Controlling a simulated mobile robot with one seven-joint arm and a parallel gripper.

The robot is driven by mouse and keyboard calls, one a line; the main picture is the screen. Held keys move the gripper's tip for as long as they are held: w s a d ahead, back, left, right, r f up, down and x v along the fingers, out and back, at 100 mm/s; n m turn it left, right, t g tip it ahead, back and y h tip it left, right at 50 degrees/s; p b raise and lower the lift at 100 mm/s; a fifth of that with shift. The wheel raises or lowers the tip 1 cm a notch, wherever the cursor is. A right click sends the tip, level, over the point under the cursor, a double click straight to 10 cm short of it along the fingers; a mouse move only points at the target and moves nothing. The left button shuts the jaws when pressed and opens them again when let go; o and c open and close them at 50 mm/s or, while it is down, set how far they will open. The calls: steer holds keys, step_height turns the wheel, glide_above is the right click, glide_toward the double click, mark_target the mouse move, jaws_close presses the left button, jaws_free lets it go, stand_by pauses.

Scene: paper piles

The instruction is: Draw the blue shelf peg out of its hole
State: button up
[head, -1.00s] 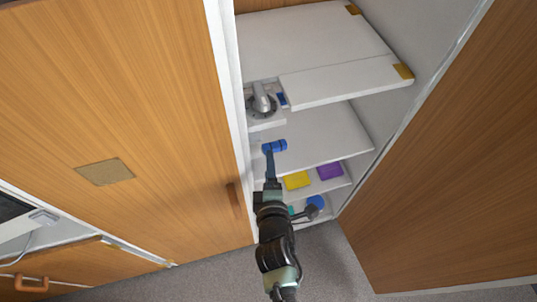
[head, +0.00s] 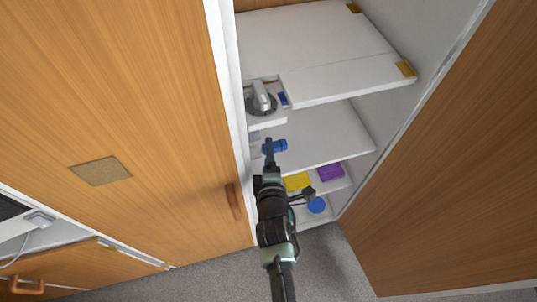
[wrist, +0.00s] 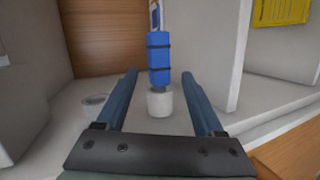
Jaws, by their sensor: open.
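The blue shelf peg (head: 281,145) juts to the right from the left side of the open cupboard. In the wrist view the peg (wrist: 159,58) is a blue body with dark bands, rising from a pale round socket (wrist: 160,101). My gripper (head: 268,150) reaches into the cupboard at the peg. In the wrist view my gripper (wrist: 160,74) is open, one finger on each side of the peg's lower part in the picture. A gap shows on both sides. I cannot tell how deep the peg lies between the fingertips.
A white shelf (head: 320,50) spans above, with a silver fixture (head: 261,98) on a ledge at left. Yellow (head: 297,181) and purple (head: 330,172) items and a blue round thing (head: 316,205) lie lower. A wooden door (head: 440,180) stands open at right.

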mark_target(284, 149)
steer(key=shift+c, duration=0.3)
jaws_close()
steer(key=shift+d, duration=0.1)
steer(key=shift+w+d+f+b, duration=0.1)
steer(key=shift+w+d+b, duration=0.1)
steer(key=shift+d+b, duration=0.35)
steer(key=shift+w+d+b, duration=0.25)
steer(key=shift+d+b, duration=0.25)
steer(key=shift+d, duration=0.1)
steer(key=shift+w+d+b, duration=0.2)
steer(key=shift+d+b, duration=0.45)
steer(key=shift+d, duration=0.15)
steer(key=shift+w+d+b, duration=0.2)
steer(key=shift+d+b, duration=0.15)
steer(key=shift+d, duration=0.2)
